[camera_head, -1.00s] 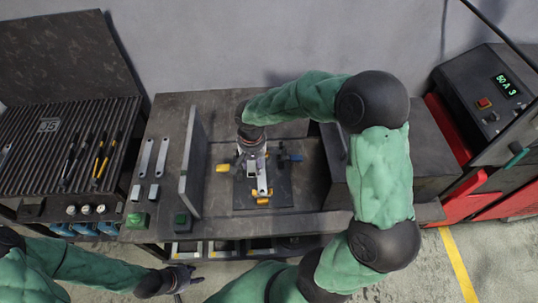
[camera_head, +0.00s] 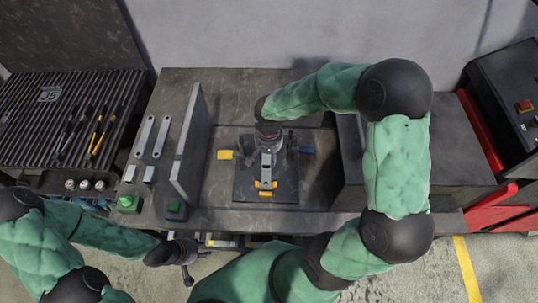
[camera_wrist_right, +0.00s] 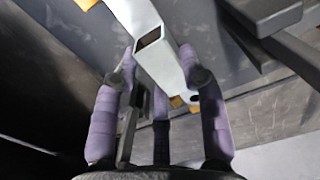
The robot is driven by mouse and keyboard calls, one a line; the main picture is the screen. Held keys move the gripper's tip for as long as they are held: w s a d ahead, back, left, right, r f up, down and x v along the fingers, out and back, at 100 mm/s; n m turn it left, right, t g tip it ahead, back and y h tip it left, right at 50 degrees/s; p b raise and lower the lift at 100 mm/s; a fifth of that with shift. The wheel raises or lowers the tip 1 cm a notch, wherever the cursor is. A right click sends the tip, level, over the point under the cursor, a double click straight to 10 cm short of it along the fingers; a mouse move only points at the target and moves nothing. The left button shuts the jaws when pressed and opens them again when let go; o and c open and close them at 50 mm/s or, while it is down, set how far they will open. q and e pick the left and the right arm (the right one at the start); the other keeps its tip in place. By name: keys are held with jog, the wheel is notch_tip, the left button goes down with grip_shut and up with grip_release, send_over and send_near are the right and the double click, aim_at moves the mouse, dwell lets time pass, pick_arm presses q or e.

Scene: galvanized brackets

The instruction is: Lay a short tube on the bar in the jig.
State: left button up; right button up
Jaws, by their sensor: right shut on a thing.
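The dark jig plate (camera_head: 285,190) lies on the bench, with yellow and blue clamps around it. A pale bar (camera_head: 266,174) lies in the jig and runs toward the yellow front clamp (camera_head: 266,187). My right gripper (camera_wrist_right: 160,65) is shut on a short tube (camera_wrist_right: 172,62), a pale square hollow piece, over the bar. In the head view my right gripper (camera_head: 268,147) covers part of the bar. I cannot tell whether the tube touches the bar. My left gripper (camera_head: 187,272) hangs in front of the bench; its finger opening is unclear.
Two flat bars (camera_head: 146,136) and two short tubes (camera_head: 149,174) lie at the left of the bench. An upright grey plate (camera_head: 190,150) stands between them and the jig. A dark block (camera_head: 350,160) stands right of the jig. A green button box (camera_head: 129,204) sits at the front.

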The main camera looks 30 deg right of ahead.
jog(key=shift+r, duration=0.1)
jog(key=shift+d, duration=0.1)
jog(key=shift+f, duration=0.25)
jog(key=o, duration=1.2)
jog(key=shift+r, duration=0.1)
